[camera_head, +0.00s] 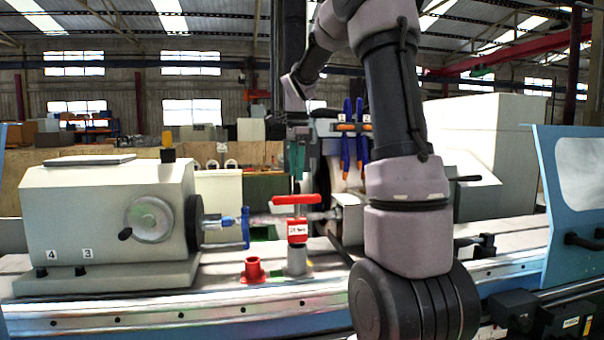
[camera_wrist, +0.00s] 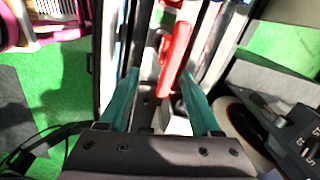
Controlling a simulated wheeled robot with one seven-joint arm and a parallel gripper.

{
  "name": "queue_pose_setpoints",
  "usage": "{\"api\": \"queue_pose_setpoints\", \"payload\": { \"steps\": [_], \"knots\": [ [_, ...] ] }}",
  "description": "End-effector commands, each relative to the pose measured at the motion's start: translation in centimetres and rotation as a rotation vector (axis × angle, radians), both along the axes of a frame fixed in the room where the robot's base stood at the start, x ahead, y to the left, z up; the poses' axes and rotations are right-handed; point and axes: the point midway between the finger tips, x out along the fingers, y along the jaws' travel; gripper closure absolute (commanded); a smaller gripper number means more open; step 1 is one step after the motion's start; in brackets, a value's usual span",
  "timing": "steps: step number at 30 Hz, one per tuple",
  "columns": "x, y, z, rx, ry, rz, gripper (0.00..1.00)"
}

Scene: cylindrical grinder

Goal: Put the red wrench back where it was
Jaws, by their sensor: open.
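The red wrench (camera_head: 297,200) stands upright, its crossbar handle on top and a labelled red collar below, at a grey cylindrical post (camera_head: 297,262) on the machine bed. My gripper (camera_head: 297,170) has teal fingers pointing down just above the handle in the head view. In the wrist view my gripper (camera_wrist: 159,73) is open, and the wrench's red bar (camera_wrist: 176,55) shows beyond the fingertips, nearer the right finger. I see no contact; the exact gap cannot be told. A short red socket (camera_head: 252,271) stands to the left of the post, with nothing in it.
The grey headstock (camera_head: 105,215) with a handwheel is on the left. A blue clamp handle (camera_head: 245,228) is close to the wrench's left. Blue and orange tools (camera_head: 354,140) hang behind. A blue guard door (camera_head: 575,200) is on the right.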

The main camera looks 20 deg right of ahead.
Motion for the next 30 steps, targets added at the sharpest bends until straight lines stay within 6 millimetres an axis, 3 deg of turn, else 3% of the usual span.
{"api": "queue_pose_setpoints", "payload": {
  "steps": [3, 9, 18, 24, 30],
  "knots": [
    [-4.0, 1.8, 2.6, -0.007, -0.089, 0.188, 0.35],
    [-10.9, 4.4, 4.8, -0.045, -0.243, 0.521, 0.35],
    [-20.6, 7.1, 4.7, -0.169, -0.474, 0.971, 0.35],
    [-24.0, 7.8, 3.6, -0.247, -0.567, 1.145, 0.35],
    [-24.7, 8.0, 3.2, -0.270, -0.590, 1.192, 0.35]
  ]
}}
